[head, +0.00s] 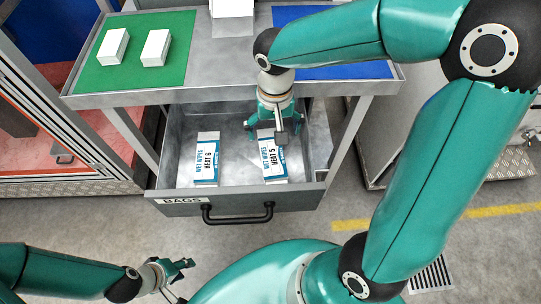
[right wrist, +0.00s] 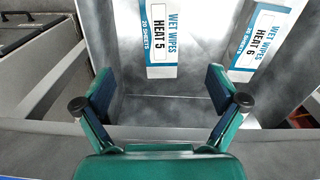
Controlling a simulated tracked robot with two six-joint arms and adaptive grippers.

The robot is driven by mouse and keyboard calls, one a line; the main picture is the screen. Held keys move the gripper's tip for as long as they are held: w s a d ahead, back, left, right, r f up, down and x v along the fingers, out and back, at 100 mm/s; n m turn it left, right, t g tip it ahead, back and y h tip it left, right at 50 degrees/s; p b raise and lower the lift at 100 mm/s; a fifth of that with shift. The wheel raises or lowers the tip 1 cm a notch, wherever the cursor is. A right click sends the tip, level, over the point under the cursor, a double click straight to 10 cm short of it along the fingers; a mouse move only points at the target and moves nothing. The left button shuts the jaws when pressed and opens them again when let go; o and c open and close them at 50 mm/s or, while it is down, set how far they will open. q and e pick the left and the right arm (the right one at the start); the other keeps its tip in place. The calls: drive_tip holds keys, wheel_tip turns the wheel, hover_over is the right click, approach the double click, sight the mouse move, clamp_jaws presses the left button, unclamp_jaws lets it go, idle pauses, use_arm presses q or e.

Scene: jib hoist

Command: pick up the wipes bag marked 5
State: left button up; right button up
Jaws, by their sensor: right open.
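The wipes bag marked 5 (head: 276,170) is a white and blue packet reading "WET WIPES HEAT 5". It lies in the open drawer (head: 240,206), right of a similar bag marked 6 (head: 206,172). My right gripper (head: 272,128) points down into the drawer at the far end of bag 5, partly covering it. In the right wrist view its fingers (right wrist: 161,90) are spread with nothing between them. Bag 5 (right wrist: 160,50) shows just beyond them, and bag 6 (right wrist: 262,40) farther right. My left gripper (head: 180,279) is open and empty at the lower left, outside the drawer.
The metal bench top (head: 215,75) overhangs the drawer's back. It carries a green mat (head: 105,76) with two white boxes (head: 114,47), a blue mat (head: 345,71) and another white box (head: 232,8). The drawer front has a black handle (head: 238,218). An orange-framed enclosure stands left.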

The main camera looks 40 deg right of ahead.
drive_tip(key=b, duration=0.1)
hover_over(273, 158)
drive_tip(key=f, duration=0.8)
drive_tip(key=shift+s+d+f, duration=0.15)
drive_tip(key=shift+s+f, duration=0.2)
drive_tip(key=shift+f, duration=0.05)
drive_tip(key=shift+w+a+f+b, duration=0.1)
drive_tip(key=shift+w+f+b, duration=0.1)
drive_tip(key=shift+f, duration=1.15)
drive_tip(key=shift+w+a+f+b, duration=0.1)
drive_tip(key=shift+f+b, duration=0.1)
drive_tip(key=shift+f, duration=1.1)
drive_tip(key=c, duration=0.8)
